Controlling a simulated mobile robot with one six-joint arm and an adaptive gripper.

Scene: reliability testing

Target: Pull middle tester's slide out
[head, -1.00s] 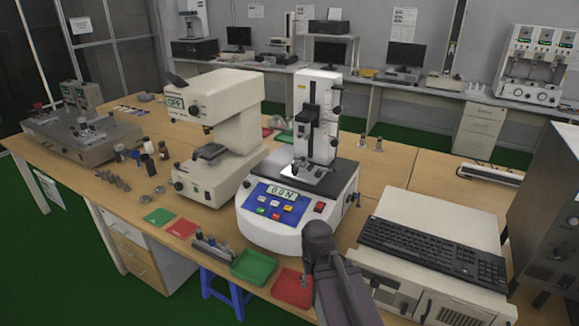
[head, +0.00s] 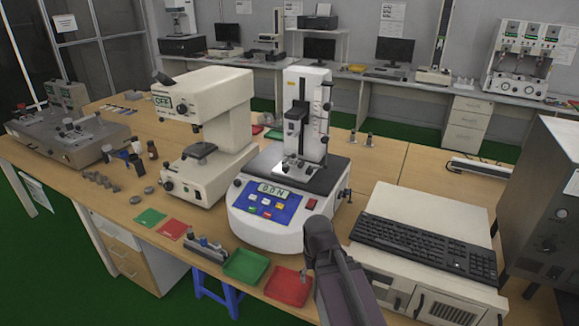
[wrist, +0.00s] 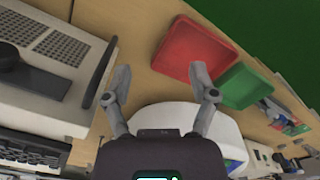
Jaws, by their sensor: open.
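On the bench, a beige tester (head: 212,105) with an OFF display stands between a grey tester (head: 65,140) at the left and a white tester (head: 283,220) reading 0.0N. The beige tester has a small dark stage (head: 200,151) below its head; I cannot make out a separate slide on it. My gripper (wrist: 160,82) is open and empty, its two fingers spread wide in the wrist view. In the head view my arm is at the front, right of the white tester's base, near the red tray (head: 289,289). The beige tester's front is clear of my arm.
A green tray (head: 245,267) sits left of the red tray at the bench's front edge. A beige case (head: 440,220) with a keyboard (head: 424,246) stands at the right. Small metal parts (head: 103,181) lie left of the beige tester.

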